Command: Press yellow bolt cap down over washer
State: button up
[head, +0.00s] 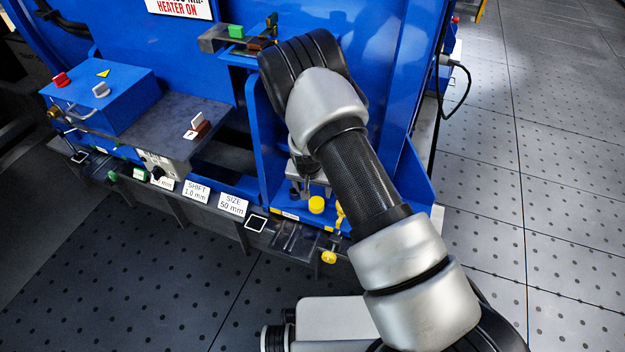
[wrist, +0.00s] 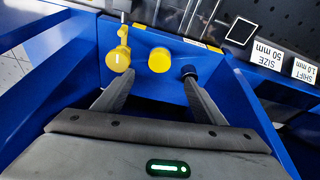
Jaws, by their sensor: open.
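A round yellow cap (wrist: 159,60) shows in the wrist view on the blue fixture, just beyond and between my two finger ends; a yellow cap also shows in the head view (head: 316,204) below my gripper. I cannot tell whether it is touched, how far down it sits, or see a washer. A second yellow piece (wrist: 118,58) with a white mark is by the left fingertip. A dark round knob (wrist: 188,71) is at the right fingertip. My gripper (wrist: 157,77) is open with nothing between its fingers. In the head view my arm mostly hides it.
Blue side panels flank my gripper closely. A front rail carries label plates (head: 233,204) and another yellow knob (head: 329,257). A blue control box (head: 105,95) with red and white knobs stands at left. A cable (head: 458,90) hangs at right. The floor is clear at right.

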jog(key=v, duration=0.4)
jog(key=shift+r+p, duration=0.1)
jog(key=shift+p, duration=0.2)
